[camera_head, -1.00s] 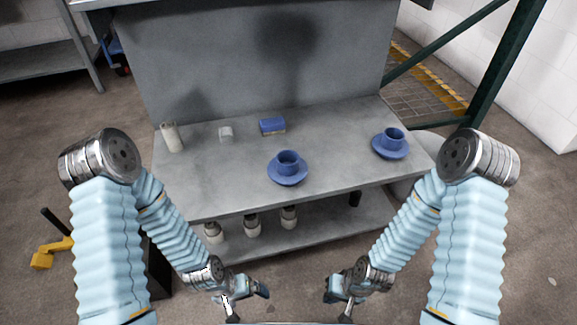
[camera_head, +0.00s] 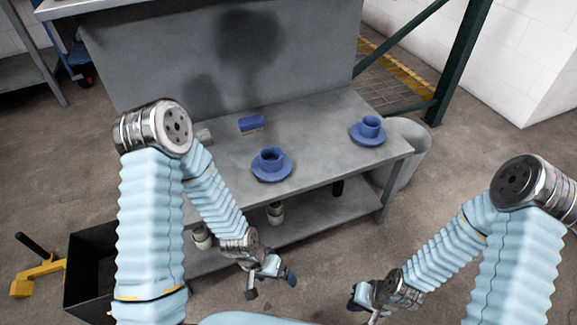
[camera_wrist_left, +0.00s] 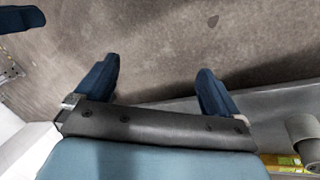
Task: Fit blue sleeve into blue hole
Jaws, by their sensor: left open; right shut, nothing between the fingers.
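A round blue piece like a cup on a saucer (camera_head: 271,164) stands upright near the bench's front edge. A second, similar blue piece (camera_head: 369,131) stands near the bench's right end. I cannot tell which is the sleeve and which has the hole. My left gripper (camera_head: 270,284) is open and empty, low in front of the bench. In the left wrist view its two blue fingers (camera_wrist_left: 155,78) are apart with only floor between them. My right gripper (camera_head: 363,306) is shut and empty at the bottom edge, partly cut off, apart from both pieces.
The grey bench (camera_head: 318,160) also holds a blue block (camera_head: 250,123) and a small pale object (camera_head: 204,136). A black bin (camera_head: 92,272) and a yellow jack (camera_head: 40,270) are at left.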

